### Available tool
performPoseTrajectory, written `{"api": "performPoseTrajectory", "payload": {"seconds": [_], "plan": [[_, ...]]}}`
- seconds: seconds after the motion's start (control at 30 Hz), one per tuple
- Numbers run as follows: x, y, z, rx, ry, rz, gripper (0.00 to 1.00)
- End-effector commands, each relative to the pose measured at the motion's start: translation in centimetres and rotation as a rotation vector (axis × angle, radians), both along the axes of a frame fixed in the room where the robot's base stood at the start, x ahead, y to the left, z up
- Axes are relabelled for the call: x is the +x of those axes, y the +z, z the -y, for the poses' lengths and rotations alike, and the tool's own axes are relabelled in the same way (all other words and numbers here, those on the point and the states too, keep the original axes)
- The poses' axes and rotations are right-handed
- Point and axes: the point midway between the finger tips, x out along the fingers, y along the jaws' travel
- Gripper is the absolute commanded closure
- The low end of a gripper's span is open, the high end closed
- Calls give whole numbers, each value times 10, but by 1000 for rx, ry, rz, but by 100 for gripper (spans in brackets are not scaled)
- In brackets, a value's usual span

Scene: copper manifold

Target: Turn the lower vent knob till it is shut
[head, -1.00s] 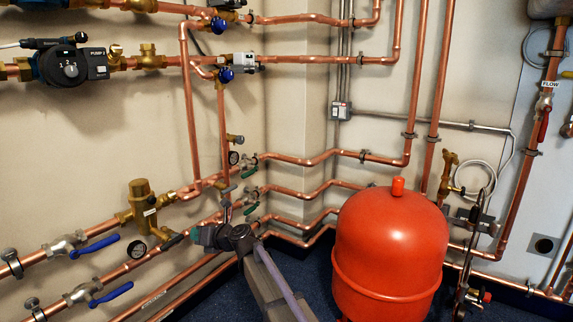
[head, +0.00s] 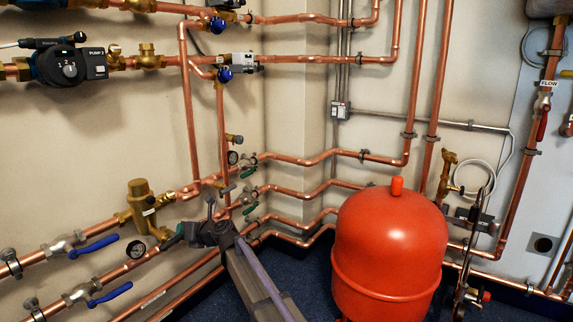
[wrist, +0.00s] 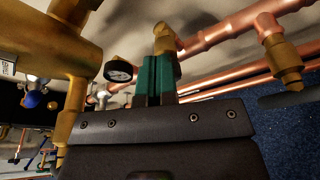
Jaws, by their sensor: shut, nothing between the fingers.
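My gripper (head: 177,236) is shut and empty, its teal fingers beside the lower brass vent fitting (head: 163,234) next to the lower round gauge (head: 136,249). In the wrist view the teal fingers (wrist: 155,62) stand together, with a brass stem (wrist: 166,38) just beyond their tips. The fingers overlap that stem's lower part, so I cannot tell whether they touch it. The vent knob itself is not clearly visible. The gauge (wrist: 118,70) is left of the fingers in the wrist view.
A large brass valve body (head: 139,205) stands close by on the left, with blue levers (head: 95,247) beyond. Copper pipes run behind and below. A red tank (head: 390,255) stands on the right. A brass fitting with a grey lever (wrist: 285,97) is right of the fingers.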

Motion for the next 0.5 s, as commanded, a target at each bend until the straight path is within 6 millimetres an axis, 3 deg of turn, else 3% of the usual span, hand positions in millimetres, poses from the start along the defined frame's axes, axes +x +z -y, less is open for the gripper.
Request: {"api": "performPoseTrajectory", "payload": {"seconds": [0.5], "plan": [[8, -1, -9, 8, -5, 1, 100]]}}
